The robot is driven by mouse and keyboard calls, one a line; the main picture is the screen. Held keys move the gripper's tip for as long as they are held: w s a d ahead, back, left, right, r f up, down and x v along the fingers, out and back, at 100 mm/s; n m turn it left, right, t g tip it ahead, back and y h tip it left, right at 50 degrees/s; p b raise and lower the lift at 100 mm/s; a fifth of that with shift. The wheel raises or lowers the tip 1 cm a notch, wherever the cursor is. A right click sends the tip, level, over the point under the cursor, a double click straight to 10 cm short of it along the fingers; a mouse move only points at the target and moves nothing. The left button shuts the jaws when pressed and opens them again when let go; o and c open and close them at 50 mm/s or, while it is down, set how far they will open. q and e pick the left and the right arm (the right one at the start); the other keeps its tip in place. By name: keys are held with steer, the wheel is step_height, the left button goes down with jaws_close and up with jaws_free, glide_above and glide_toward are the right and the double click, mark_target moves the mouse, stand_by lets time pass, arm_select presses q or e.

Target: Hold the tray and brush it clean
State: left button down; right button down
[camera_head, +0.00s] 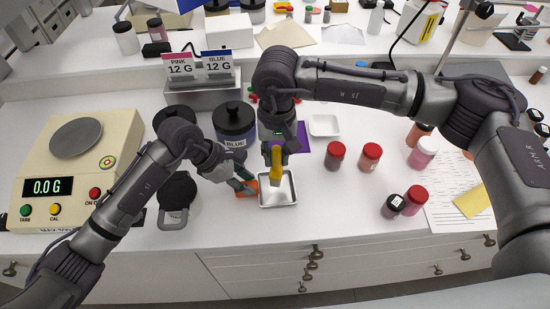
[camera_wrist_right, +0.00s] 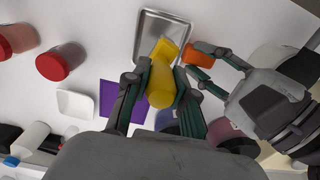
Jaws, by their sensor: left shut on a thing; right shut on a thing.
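The small metal-rimmed tray (camera_head: 278,204) lies near the front of the white counter. It also shows at the top of the right wrist view (camera_wrist_right: 178,15). My left gripper (camera_head: 243,186) is at the tray's left side, shut on an orange piece (camera_head: 250,190) that looks like the tray's handle. This orange piece also shows in the right wrist view (camera_wrist_right: 200,48). My right gripper (camera_head: 275,147) is above the tray, shut on a yellow brush (camera_head: 276,165) pointing down at it. In the right wrist view the brush (camera_wrist_right: 162,85) overlaps the tray; contact is unclear.
A scale (camera_head: 75,150) stands left. A dark jar labelled blue (camera_head: 234,125) is behind my left gripper. A purple sheet (camera_head: 303,137) and white dish (camera_head: 324,125) lie behind the tray. Several red-capped jars, including one (camera_head: 371,153), stand right. Counter directly right of the tray is clear.

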arm_select(q)
steer(key=shift+s+a+f, duration=0.15)
steer(key=shift+s+f, duration=0.05)
steer(key=shift+f, duration=0.2)
steer(key=c, duration=1)
jaws_free()
steer(key=shift+o, duration=1.4)
steer(key=shift+w+r, duration=0.1)
steer(key=shift+w, duration=0.15)
steer(key=shift+r, duration=0.25)
steer(key=v, duration=1.1)
steer(key=shift+r, duration=0.3)
steer(key=shift+a, duration=0.15)
